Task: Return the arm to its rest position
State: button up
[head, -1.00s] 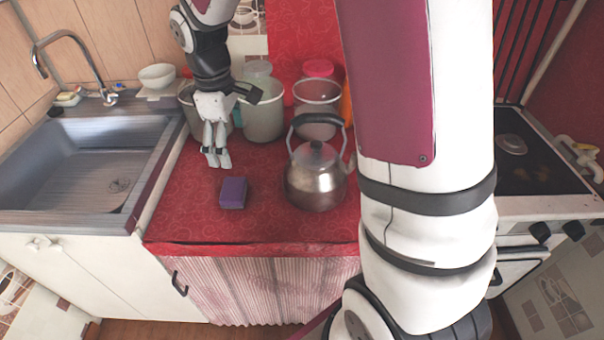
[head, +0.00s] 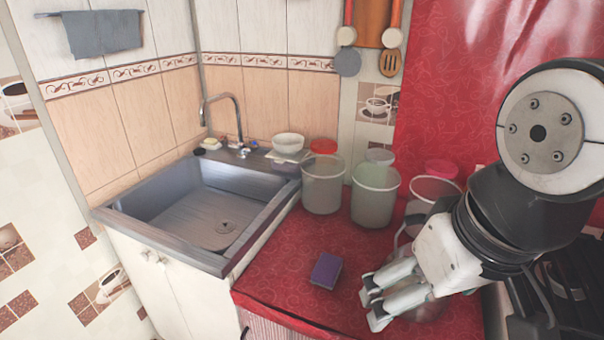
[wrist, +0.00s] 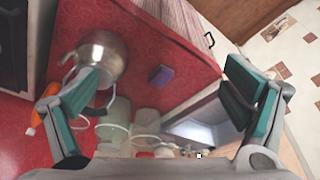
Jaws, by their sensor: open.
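My gripper (head: 372,302) is at the right of the head view, above the red counter and close to the camera. Its fingers point left and down. In the wrist view the two teal-padded fingers (wrist: 165,72) are spread wide apart with nothing held between them. A purple sponge (head: 325,270) lies on the counter, left of the gripper and apart from it in the head view. The metal kettle is mostly hidden behind my gripper in the head view. In the wrist view the kettle (wrist: 103,55) shows on the counter beyond the left finger.
The sink (head: 200,215) with its tap is at the left. Several pots and jars, including a pale green pot (head: 372,205), stand along the back of the red counter (head: 290,262). A bowl (head: 288,143) sits behind the sink. The counter's front left is clear.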

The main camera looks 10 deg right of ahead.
jog(key=shift+s, duration=0.1)
notch_tip(320, 180, up, 4)
jog(key=p, duration=0.3)
jog(key=shift+f+t, duration=0.1)
jog(key=shift+t, duration=0.3)
jog(key=shift+o, duration=0.5)
